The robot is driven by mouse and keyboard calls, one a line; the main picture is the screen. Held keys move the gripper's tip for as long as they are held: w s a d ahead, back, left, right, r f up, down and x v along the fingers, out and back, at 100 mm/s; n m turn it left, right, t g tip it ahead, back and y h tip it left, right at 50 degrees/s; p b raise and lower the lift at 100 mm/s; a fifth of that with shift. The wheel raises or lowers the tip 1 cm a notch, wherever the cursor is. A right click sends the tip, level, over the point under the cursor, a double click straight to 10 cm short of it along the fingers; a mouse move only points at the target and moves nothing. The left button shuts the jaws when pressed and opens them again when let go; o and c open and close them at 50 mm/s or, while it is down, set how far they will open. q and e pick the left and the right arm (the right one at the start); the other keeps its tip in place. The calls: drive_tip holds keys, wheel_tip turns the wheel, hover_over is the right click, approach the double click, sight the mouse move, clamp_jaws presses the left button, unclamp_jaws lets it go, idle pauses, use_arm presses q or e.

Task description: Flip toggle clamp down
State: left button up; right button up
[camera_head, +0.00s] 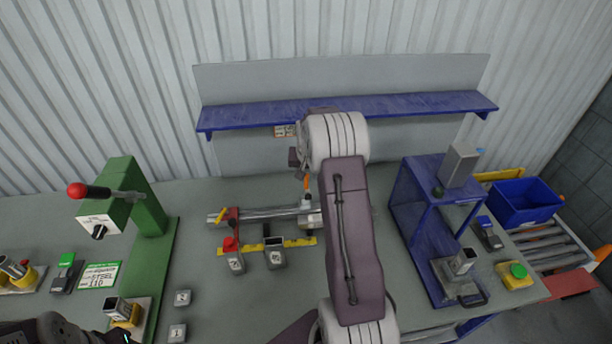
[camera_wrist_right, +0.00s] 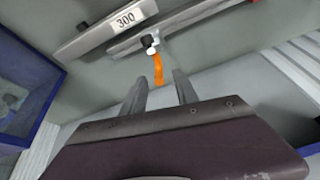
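The toggle clamp's orange handle (camera_head: 307,183) stands up near the right end of a grey bar in the middle of the table, with a pale joint below it. In the right wrist view the orange handle (camera_wrist_right: 158,70) lies just beyond the fingertips, between their lines, with a white and black joint at its far end. My right gripper (camera_wrist_right: 160,88) is open, with nothing seen between its two fingers. In the head view my right arm hides most of that gripper and part of the clamp. Dark parts of my left arm show at the lower left; its fingers do not show.
A grey bar (camera_head: 260,213) runs beside the clamp, with a red and yellow fixture (camera_head: 231,217) at its left. A green press (camera_head: 150,200) stands left. A blue stand (camera_head: 415,215) stands right, near a blue bin (camera_head: 525,200). A blue shelf (camera_head: 260,114) is behind.

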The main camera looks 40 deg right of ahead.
sight(307, 184)
drive_tip(key=x, duration=0.2)
drive_tip(key=p+x, duration=0.1)
drive_tip(key=x, duration=0.1)
drive_tip(key=shift+w+d+f, duration=0.1)
drive_tip(key=shift+d+f, duration=0.15)
drive_tip(key=shift+d, duration=0.05)
drive_tip(key=shift+a, duration=0.15)
drive_tip(key=shift+c, duration=0.6)
clamp_jaws()
idle(0.4)
